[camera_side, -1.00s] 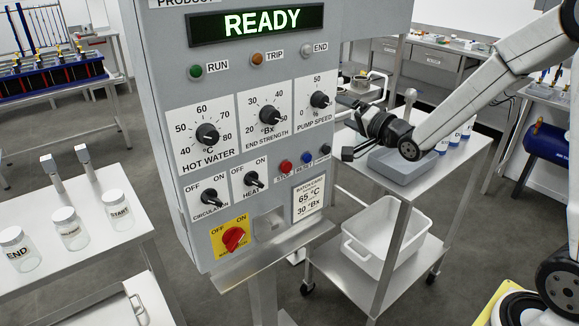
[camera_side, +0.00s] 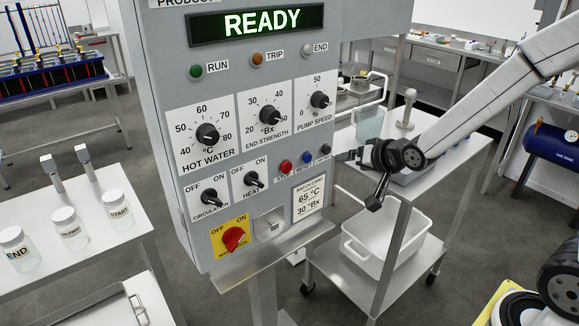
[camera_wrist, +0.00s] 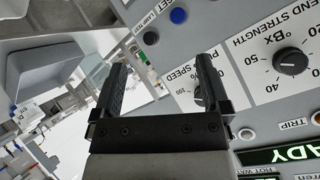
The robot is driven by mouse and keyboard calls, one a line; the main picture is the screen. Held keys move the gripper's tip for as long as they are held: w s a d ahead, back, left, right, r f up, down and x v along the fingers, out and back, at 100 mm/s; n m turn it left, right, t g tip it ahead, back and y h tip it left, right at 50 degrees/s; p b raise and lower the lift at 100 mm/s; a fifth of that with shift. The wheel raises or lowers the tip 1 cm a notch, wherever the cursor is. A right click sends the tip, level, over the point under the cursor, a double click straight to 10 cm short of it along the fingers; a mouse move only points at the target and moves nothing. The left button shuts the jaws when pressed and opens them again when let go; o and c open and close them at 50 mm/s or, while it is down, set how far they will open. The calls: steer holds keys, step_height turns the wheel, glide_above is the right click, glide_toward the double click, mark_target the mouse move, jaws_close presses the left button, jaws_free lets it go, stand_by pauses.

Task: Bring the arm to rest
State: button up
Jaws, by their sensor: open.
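My gripper (camera_side: 350,156) is in the air just right of the grey control panel (camera_side: 165,200) in the side view, partly hidden by my own wrist. In the wrist view my gripper (camera_wrist: 162,68) shows two black fingers apart, with nothing between them. The panel's pump speed knob (camera_wrist: 203,95) and end strength knob (camera_wrist: 291,61) appear beyond and to the right of the fingers. I cannot tell how far the fingertips are from the panel. The display (camera_side: 258,22) reads READY.
A trolley (camera_side: 455,165) behind the wrist carries a clear container (camera_side: 369,122) and a grey tray, mostly hidden in the side view; a white tub (camera_side: 385,245) sits on its lower shelf. Labelled jars (camera_side: 66,229) stand on the left table. A blue tank (camera_side: 552,145) is at right.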

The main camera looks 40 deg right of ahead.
steer(key=s+a+f+n+g, duration=0.2)
steer(key=s+f+n+g, duration=0.1)
steer(key=s, duration=0.4)
steer(key=s+a+f+n+g, duration=0.2)
steer(key=s+f+n+g, duration=0.1)
steer(key=s, duration=0.5)
steer(key=n+g, duration=0.1)
steer(key=g, duration=0.1)
steer(key=shift+a+f+g+y, duration=0.2)
steer(key=shift+f+g+y, duration=0.1)
steer(key=shift+f, duration=0.05)
steer(key=shift+c, duration=0.2)
